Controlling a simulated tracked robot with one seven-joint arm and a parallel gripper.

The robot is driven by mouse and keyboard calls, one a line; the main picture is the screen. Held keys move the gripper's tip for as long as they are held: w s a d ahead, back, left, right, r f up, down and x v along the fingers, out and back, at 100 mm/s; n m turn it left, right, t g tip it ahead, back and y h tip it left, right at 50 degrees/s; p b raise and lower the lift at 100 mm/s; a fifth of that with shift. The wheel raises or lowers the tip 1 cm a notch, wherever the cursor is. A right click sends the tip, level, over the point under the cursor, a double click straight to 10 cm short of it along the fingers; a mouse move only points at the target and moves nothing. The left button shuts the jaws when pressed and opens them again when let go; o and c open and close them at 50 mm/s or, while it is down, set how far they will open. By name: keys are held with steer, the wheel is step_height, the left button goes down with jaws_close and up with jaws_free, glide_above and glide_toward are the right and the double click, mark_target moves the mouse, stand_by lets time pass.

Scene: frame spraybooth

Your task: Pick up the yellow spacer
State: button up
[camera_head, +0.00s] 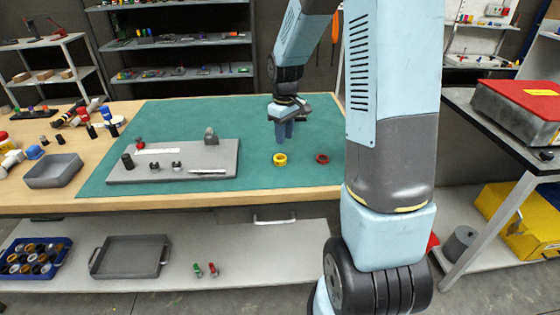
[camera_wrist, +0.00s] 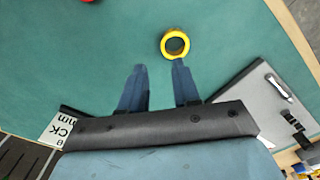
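The yellow spacer (camera_head: 280,159) is a small ring lying on the green mat (camera_head: 258,180), right of the grey board. In the wrist view the yellow spacer (camera_wrist: 175,43) lies just beyond the tip of the right finger. My gripper (camera_head: 284,138) is above the mat, a little behind the spacer in the head view. Its two blue fingers stand apart with nothing between them in the wrist view (camera_wrist: 160,63). Whether the right fingertip touches the ring I cannot tell.
A red ring (camera_head: 322,158) lies on the mat right of the yellow one. A grey board (camera_head: 215,155) with small parts and a pen-like rod is at left. A grey tray (camera_head: 53,171) and several loose items sit on the table's left end.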

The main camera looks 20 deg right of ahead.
steer(key=shift+s+a+f, duration=0.1)
steer(key=shift+f, duration=1.65)
steer(key=shift+s+a+f, duration=0.1)
steer(key=shift+f, duration=1.6)
steer(key=shift+c, duration=0.2)
jaws_close()
